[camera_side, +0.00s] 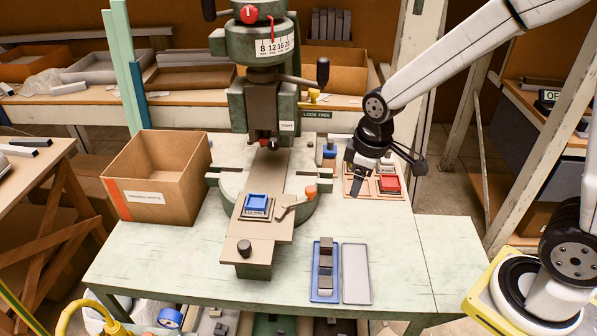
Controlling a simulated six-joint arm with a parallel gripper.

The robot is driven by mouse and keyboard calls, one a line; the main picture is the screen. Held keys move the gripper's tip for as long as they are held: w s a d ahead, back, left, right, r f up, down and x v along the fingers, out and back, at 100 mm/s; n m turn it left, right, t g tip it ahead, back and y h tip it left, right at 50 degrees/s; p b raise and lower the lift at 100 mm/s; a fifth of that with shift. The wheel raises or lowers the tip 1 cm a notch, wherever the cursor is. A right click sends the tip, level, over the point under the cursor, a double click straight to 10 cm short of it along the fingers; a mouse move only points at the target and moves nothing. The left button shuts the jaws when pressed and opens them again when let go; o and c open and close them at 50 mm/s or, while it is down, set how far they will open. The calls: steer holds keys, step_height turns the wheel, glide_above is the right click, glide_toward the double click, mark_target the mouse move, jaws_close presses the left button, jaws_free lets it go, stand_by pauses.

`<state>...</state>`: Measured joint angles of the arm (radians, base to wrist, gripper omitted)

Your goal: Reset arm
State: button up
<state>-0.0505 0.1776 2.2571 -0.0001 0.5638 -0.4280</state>
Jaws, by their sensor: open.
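My gripper (361,178) is open and points down at the right of the fly press, just left of a red block (389,184) on a small tan board (365,193). I cannot tell whether it touches the board. My white arm (440,65) reaches in from the upper right. The green fly press (257,100) stands at the middle of the table.
An open cardboard box (160,180) stands left of the press. A blue tray (314,285) with dark and grey pieces and an empty grey tray (356,274) lie at the front. The pale table (150,265) is clear at front left and front right. Shelves with boxes stand behind.

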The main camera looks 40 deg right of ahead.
steer(key=s+d+f+m+t, duration=0.1)
steer(key=s+m, duration=0.4)
steer(key=s, duration=0.2)
steer(key=shift+s+d+f, duration=0.15)
steer(key=shift+d+f, duration=0.15)
steer(key=shift+d, duration=0.1)
